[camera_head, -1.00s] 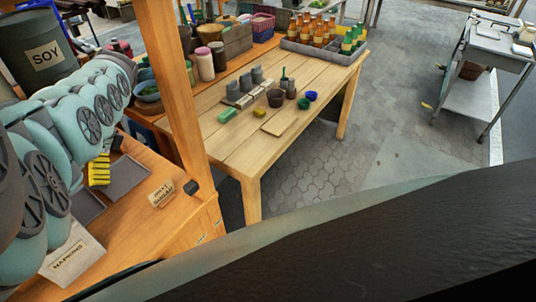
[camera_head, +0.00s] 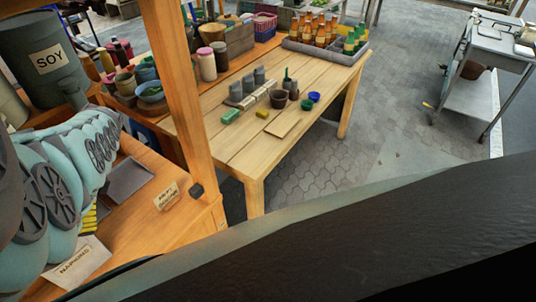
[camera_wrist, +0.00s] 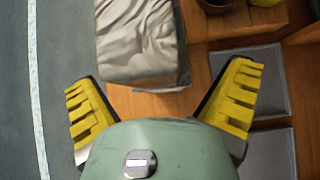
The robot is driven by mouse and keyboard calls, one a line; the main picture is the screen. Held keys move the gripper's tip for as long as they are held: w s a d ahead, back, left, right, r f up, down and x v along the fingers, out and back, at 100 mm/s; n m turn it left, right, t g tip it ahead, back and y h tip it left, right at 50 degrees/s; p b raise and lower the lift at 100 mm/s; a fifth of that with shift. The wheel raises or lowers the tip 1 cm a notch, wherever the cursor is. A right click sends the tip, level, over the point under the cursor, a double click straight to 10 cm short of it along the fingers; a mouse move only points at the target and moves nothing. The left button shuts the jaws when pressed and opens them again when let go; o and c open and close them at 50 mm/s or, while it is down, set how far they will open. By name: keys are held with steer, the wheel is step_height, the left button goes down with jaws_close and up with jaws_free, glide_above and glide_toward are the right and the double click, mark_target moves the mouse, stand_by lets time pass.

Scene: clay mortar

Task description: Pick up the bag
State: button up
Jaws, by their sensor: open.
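The bag is most likely the crumpled grey-beige bundle (camera_wrist: 140,42) at the top of the wrist view, lying on an orange wooden surface. My gripper (camera_wrist: 165,95) is open, with its two yellow ribbed fingers spread wide. The bundle lies just beyond the fingertips, ahead of and between them, and nothing is held. In the head view my arm covers the left side, and only a bit of a yellow finger (camera_head: 90,218) shows. The bundle cannot be made out there.
A wooden counter (camera_head: 150,235) carries a napkins packet (camera_head: 78,262), a grey tray (camera_head: 128,180) and a small sign (camera_head: 166,195). A wooden post (camera_head: 180,100) rises beside my arm. Behind it a long table (camera_head: 235,150) holds pots and bottles. A soy container (camera_head: 45,58) stands far left.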

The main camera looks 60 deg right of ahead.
steer(key=x, duration=0.5)
steer(key=shift+s+a+r, duration=0.1)
steer(key=shift+a+r, duration=0.1)
steer(key=shift+a, duration=0.15)
steer(key=c, duration=1.3)
